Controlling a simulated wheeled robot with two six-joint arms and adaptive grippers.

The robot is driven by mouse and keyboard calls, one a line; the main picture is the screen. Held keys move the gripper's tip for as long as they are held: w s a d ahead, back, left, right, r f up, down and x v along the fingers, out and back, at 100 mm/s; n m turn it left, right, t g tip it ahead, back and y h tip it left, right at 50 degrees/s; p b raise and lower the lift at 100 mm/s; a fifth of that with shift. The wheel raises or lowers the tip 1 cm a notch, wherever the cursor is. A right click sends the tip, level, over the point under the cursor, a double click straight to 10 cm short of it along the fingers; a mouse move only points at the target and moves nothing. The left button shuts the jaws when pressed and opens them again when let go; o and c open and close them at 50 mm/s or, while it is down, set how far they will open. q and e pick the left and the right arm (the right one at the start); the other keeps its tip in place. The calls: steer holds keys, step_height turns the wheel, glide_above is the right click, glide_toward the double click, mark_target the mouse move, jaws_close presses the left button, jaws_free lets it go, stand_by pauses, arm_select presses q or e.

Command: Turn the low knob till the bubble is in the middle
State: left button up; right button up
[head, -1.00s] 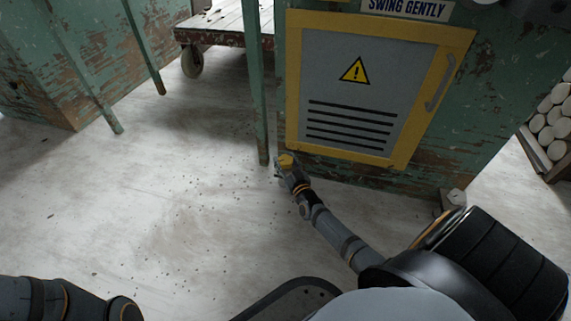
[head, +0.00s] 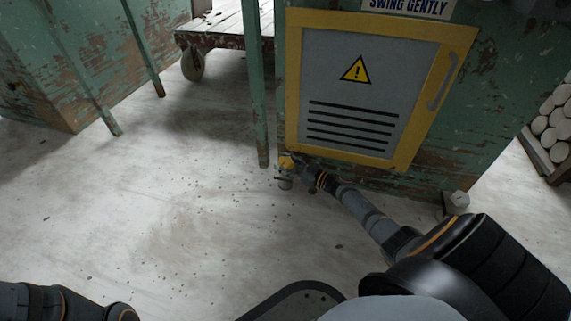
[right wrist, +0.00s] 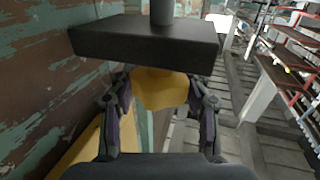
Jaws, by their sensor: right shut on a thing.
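The low knob (head: 286,161) is yellow and sits near the floor at the bottom left corner of the green cabinet. My right gripper (head: 291,164) reaches it from the right and is shut on it. In the right wrist view the knob (right wrist: 160,90) lies between the two dark fingers of that gripper (right wrist: 160,84), one on each side. A dark block (right wrist: 145,42) with a grey post is across the top of that view. No level or bubble can be made out. Part of my left arm shows at lower left; its gripper is out of view.
The green cabinet has a yellow-framed door (head: 345,95) with a grey handle (head: 443,82). A green post (head: 258,90) stands just left of the knob. A cart (head: 222,35) is behind. The speckled floor (head: 130,190) at left is open.

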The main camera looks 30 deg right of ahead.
stand_by(0.3)
steer(key=o, duration=1.2)
steer(key=shift+c, duration=0.2)
steer(key=v, duration=1.2)
steer(key=shift+d, duration=0.15)
